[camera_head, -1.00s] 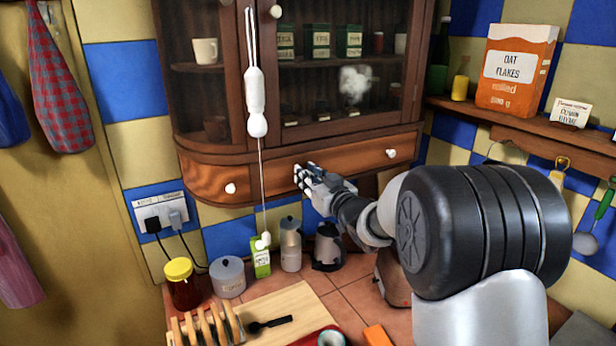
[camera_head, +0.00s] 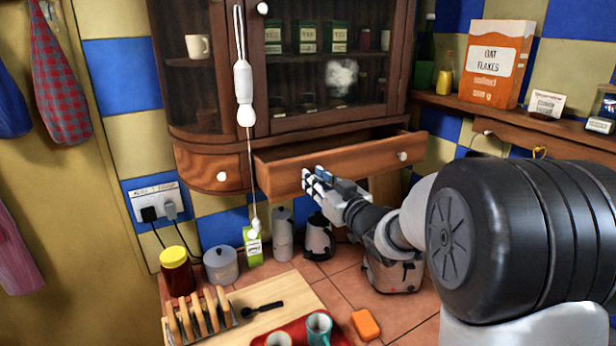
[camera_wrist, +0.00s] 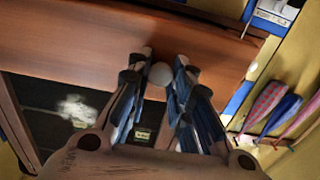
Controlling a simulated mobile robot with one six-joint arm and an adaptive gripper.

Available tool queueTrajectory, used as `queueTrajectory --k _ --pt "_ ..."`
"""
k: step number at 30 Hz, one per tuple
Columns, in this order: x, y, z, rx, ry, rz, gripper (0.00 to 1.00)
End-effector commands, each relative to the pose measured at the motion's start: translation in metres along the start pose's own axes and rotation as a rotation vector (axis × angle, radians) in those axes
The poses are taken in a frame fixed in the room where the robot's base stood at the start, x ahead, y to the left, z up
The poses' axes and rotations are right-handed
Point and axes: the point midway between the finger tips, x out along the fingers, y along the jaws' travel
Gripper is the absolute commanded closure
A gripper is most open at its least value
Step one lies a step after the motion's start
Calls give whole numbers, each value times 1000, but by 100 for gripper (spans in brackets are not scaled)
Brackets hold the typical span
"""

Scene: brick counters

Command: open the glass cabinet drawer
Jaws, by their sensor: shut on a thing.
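The glass cabinet (camera_head: 300,100) hangs on the tiled wall, with cups and green tins behind its glass. Its wide wooden drawer (camera_head: 350,168) is pulled partly out, and the open top edge shows. My gripper (camera_head: 308,178) is at the left part of the drawer front. In the wrist view my gripper (camera_wrist: 160,75) is shut on a round white knob (camera_wrist: 161,74) of the drawer front (camera_wrist: 80,45). In the head view my fingers hide that knob. The drawer's right white knob (camera_head: 403,156) is free.
A small closed curved drawer (camera_head: 208,170) is to the left. A white pull cord (camera_head: 250,170) hangs in front of the cabinet. Below are a kettle (camera_head: 319,238), a jar (camera_head: 176,272), a toast rack (camera_head: 200,318) and mugs (camera_head: 319,328). A shelf (camera_head: 500,112) is on the right.

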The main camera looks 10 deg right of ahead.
Motion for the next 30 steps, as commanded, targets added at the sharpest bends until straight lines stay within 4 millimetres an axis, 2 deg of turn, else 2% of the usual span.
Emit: queueTrajectory --k 3,6,17,18,26,30 --pt "-26 2 -2 -1 4 4 100" --pt "-39 1 -2 0 4 3 100" --pt "-44 0 -2 -1 4 1 100" --pt "-43 0 -2 -1 4 1 78" --pt "-43 0 -2 -1 4 1 61" --pt "-43 0 -2 -1 4 1 61"
